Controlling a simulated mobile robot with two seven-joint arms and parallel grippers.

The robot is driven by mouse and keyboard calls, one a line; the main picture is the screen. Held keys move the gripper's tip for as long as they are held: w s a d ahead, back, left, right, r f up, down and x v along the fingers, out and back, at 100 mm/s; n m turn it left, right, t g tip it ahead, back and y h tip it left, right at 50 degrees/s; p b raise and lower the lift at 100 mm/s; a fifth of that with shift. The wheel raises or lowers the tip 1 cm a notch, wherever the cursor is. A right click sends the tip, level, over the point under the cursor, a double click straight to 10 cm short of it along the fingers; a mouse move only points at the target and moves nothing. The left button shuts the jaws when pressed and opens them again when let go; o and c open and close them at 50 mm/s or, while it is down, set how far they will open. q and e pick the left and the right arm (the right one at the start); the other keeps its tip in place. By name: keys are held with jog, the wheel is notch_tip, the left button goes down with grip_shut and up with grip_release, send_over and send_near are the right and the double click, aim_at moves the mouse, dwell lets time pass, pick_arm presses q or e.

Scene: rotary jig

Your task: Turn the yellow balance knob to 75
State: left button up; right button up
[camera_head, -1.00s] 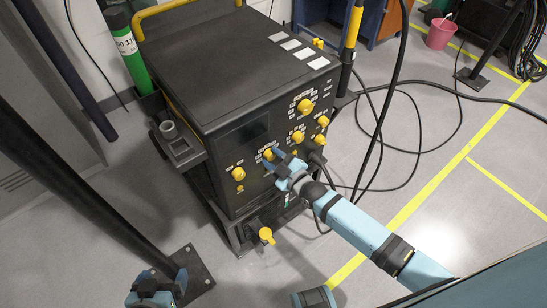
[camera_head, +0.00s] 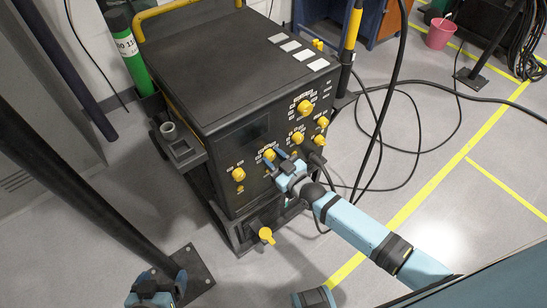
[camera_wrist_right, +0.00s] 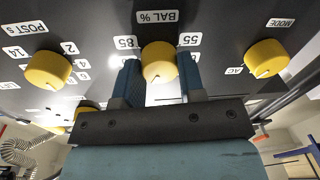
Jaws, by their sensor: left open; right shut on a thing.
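The yellow balance knob (camera_wrist_right: 158,62) sits under the "BAL %" label on the dark front panel, with 85 and 55 among the printed numbers around it. It also shows in the head view (camera_head: 269,155). My right gripper (camera_wrist_right: 160,80) has one blue finger on each side of the knob and is shut on it. In the head view the right gripper (camera_head: 282,163) is at the panel's lower middle. A small dark mark shows on the knob's lower face in the wrist view; its exact reading is unclear. My left gripper (camera_head: 150,292) is open and empty at the bottom left.
Other yellow knobs flank it, one at the left (camera_wrist_right: 48,70) and one by "MODE" (camera_wrist_right: 266,58). The black cabinet (camera_head: 240,70) stands on the grey floor. A yellow handle (camera_head: 266,235) sticks out low. Black cables (camera_head: 420,150) lie at its right.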

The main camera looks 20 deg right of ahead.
jog(key=shift+f+m, duration=0.1)
jog(key=shift+m, duration=0.9)
jog(key=o, duration=0.9)
jog(key=shift+s, duration=0.1)
jog(key=shift+s+d, duration=0.2)
jog(key=shift+s, duration=0.1)
jog(key=shift+v, duration=6.5)
